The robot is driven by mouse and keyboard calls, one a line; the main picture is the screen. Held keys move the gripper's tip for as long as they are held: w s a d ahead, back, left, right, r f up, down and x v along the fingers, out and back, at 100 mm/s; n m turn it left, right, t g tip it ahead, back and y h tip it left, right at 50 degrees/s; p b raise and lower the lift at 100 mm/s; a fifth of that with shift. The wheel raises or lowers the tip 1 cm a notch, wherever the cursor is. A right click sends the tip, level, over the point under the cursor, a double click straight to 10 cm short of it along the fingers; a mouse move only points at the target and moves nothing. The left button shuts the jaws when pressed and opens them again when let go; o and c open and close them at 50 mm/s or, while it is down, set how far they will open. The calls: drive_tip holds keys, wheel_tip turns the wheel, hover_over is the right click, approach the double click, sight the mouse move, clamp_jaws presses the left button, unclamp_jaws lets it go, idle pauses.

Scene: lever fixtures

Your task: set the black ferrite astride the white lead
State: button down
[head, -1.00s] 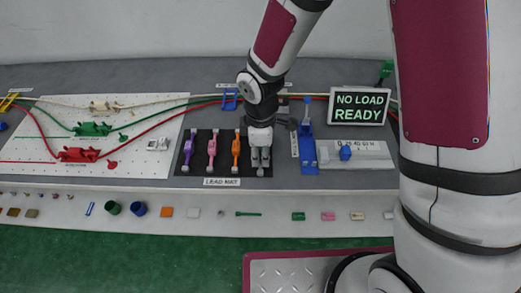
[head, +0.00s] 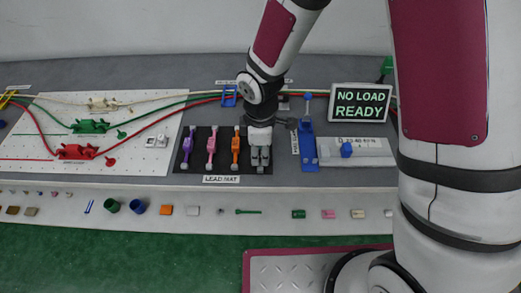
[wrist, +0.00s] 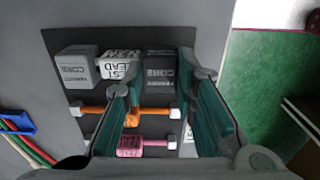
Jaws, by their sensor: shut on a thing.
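The black ferrite (wrist: 160,74), marked CORE, shows between the fingers of my gripper (wrist: 155,82) in the wrist view. My gripper (head: 260,163) is shut on it, low over the right end of the dark lead mat. The white lead's label (wrist: 120,66) shows just left of the black ferrite, in line with it. I cannot tell whether the ferrite rests around the lead or only over it. A grey block (wrist: 77,67), also marked CORE, lies on the label's other side. In the head view my gripper hides most of the white lead.
The orange lead (head: 236,150), pink lead (head: 211,149) and purple lead (head: 189,149) lie left of my gripper on the lead mat (head: 223,171). A blue lever fixture (head: 308,148) stands close on the right. A display (head: 360,106) reads NO LOAD READY.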

drive_tip(key=shift+s+d+f, duration=0.1)
drive_tip(key=shift+s+f, duration=0.1)
drive_tip(key=shift+f, duration=0.2)
drive_tip(key=c, duration=1.2)
unclamp_jaws()
drive_tip(key=shift+f, duration=0.1)
drive_tip(key=shift+w, duration=0.1)
drive_tip(key=shift+o, duration=0.5)
drive_tip(key=o, duration=0.5)
drive_tip(key=shift+r, duration=0.2)
